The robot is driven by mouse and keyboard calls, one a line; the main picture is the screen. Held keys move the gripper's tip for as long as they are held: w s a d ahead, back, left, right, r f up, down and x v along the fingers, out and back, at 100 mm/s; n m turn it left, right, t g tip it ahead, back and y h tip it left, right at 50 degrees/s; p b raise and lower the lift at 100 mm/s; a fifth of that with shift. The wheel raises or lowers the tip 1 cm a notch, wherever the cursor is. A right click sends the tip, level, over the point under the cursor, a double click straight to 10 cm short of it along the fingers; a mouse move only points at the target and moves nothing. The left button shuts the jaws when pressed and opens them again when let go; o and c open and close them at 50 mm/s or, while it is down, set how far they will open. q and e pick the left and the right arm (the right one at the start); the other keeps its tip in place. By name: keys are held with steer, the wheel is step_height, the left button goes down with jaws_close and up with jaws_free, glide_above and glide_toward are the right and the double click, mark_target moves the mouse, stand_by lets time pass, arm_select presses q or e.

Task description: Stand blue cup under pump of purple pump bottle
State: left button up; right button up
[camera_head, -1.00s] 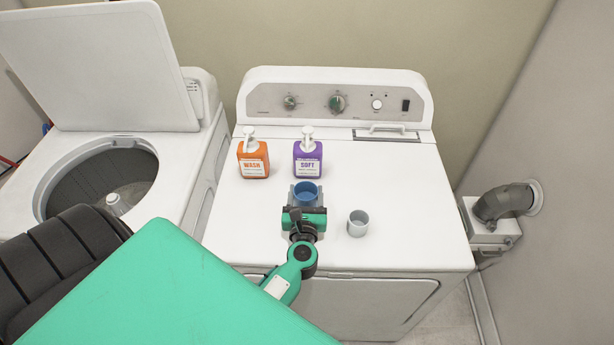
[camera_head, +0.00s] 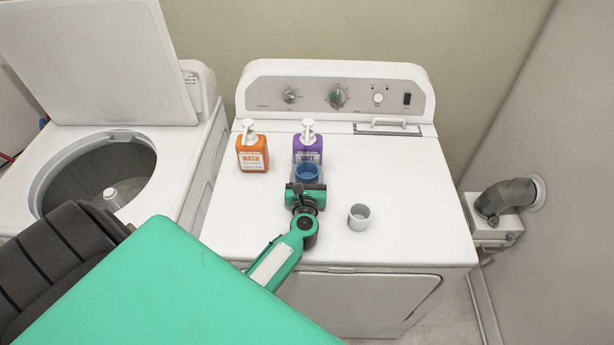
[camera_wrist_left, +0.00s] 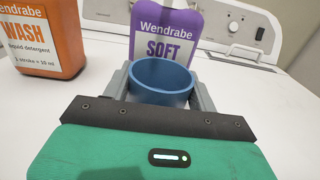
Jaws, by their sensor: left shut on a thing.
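The blue cup (camera_head: 307,174) is upright between the fingers of my left gripper (camera_head: 307,176), which is shut on it. The purple pump bottle (camera_head: 308,146), labelled SOFT, stands on the dryer top just behind the cup. In the left wrist view the cup (camera_wrist_left: 160,82) is right in front of the purple bottle (camera_wrist_left: 166,32) and overlaps its lower part. I cannot tell whether they touch, or whether the cup rests on the dryer top. The white pump head (camera_head: 307,127) points toward the front, above and behind the cup. My right gripper is not in view.
An orange WASH pump bottle (camera_head: 252,152) stands left of the purple one. A grey-white cup (camera_head: 359,217) stands to the right of my gripper. The dryer top (camera_head: 410,200) is clear at the right. An open washer (camera_head: 100,165) stands at the left.

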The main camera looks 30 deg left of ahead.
arm_select(q)
steer(key=shift+f, duration=0.1)
steer(key=o, duration=1)
steer(key=shift+c, duration=0.2)
steer(key=shift+r, duration=0.2)
steer(key=b+v, duration=0.3)
steer(key=v, duration=0.7)
steer(key=shift+s+d+f+b, duration=0.2)
steer(key=shift+s+d+b, duration=0.05)
steer(key=shift+s+b, duration=0.05)
steer(key=shift+s+d+r, duration=0.15)
steer(key=shift+s+d, duration=0.2)
steer(key=shift+s, duration=0.2)
